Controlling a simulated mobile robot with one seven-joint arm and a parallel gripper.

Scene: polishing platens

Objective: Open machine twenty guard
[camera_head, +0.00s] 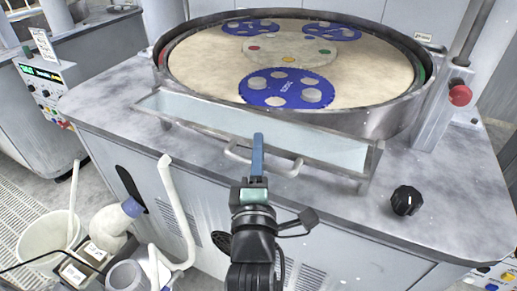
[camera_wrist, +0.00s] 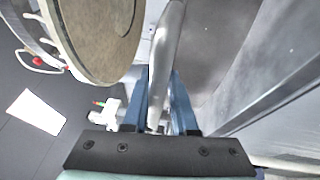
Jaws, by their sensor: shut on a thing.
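The guard (camera_head: 190,112) is a clear, pale panel across the front of the round polishing machine, sloping outward below the platen rim. A metal bar handle (camera_head: 286,170) sticks out from its lower front edge. My gripper (camera_head: 258,142) is at the middle of this handle, with its blue fingers hiding part of the bar. In the wrist view, my gripper (camera_wrist: 161,80) has its two blue fingers on either side of the grey handle bar (camera_wrist: 168,40), shut on it. The machine's number cannot be read.
The platen (camera_head: 210,60) carries blue carrier discs (camera_head: 286,88). A red button (camera_head: 460,95) stands on a post at right, and a black knob (camera_head: 406,200) sits on the worktop. A bucket (camera_head: 50,225) and pipes (camera_head: 178,210) crowd the lower left. Another machine (camera_head: 45,90) stands at left.

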